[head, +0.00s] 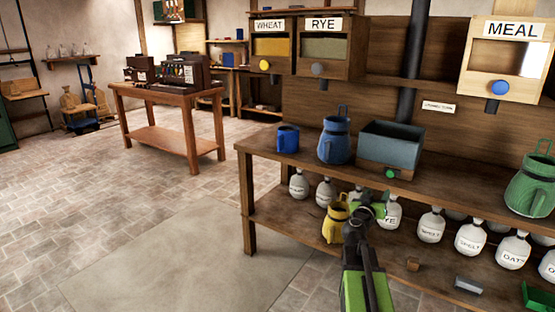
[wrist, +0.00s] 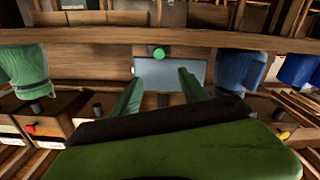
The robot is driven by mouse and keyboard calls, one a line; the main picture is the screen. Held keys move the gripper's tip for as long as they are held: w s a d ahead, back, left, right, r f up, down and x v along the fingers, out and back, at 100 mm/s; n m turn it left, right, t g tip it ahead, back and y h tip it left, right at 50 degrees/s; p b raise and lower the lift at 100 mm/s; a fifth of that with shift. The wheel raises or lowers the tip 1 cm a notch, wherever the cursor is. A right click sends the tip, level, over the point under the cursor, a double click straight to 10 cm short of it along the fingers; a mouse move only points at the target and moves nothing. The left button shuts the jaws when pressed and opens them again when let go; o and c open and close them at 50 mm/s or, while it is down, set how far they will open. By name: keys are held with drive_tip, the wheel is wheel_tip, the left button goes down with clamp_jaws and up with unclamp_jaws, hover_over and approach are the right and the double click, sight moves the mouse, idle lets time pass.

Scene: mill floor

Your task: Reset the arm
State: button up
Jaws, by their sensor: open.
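My arm reaches up from the bottom of the head view, and my gripper (head: 368,208) is in front of the bench, near the lower shelf. It overlaps the yellow jug (head: 334,222) and a sack marked RYE (head: 392,212) in the picture; I cannot tell the gap. In the wrist view, which looks upside down, my gripper (wrist: 160,80) has its two green fingers apart. Nothing shows held between them. Beyond them is the grey metal box (wrist: 172,74) with a green button (wrist: 158,53).
On the bench top (head: 285,165) stand a blue mug (head: 288,139), a blue jug (head: 334,142), the grey box (head: 390,148) and a green jug (head: 531,185). WHEAT (head: 272,45), RYE (head: 323,47) and MEAL (head: 505,58) bins hang above. Open floor (head: 150,240) lies left.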

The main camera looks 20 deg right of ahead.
drive_tip(key=w+a+f+m+y, duration=0.1)
drive_tip(key=w+a+f+y, duration=0.15)
drive_tip(key=a, duration=0.65)
drive_tip(key=w+a+f+y, duration=0.1)
drive_tip(key=a+f, duration=0.2)
drive_tip(key=a, duration=0.6)
drive_tip(key=s+a+f+n+g+y, duration=0.1)
drive_tip(key=s+a+f+g+y, duration=0.25)
drive_tip(key=a+f, duration=0.35)
drive_tip(key=s+a+f+n+g+y, duration=0.1)
drive_tip(key=s+a+f+g+y, duration=0.15)
drive_tip(key=s+a+f, duration=0.35)
drive_tip(key=s+a+f+n+g+y, duration=0.5)
drive_tip(key=s+a+n+g, duration=0.1)
drive_tip(key=s+a, duration=0.45)
wheel_tip(320, 180, up, 26)
drive_tip(key=p, duration=2.6)
drive_tip(key=shift+w+r+h+p, duration=0.2)
drive_tip(key=shift+w+h+p, duration=0.15)
drive_tip(key=shift+w, duration=0.05)
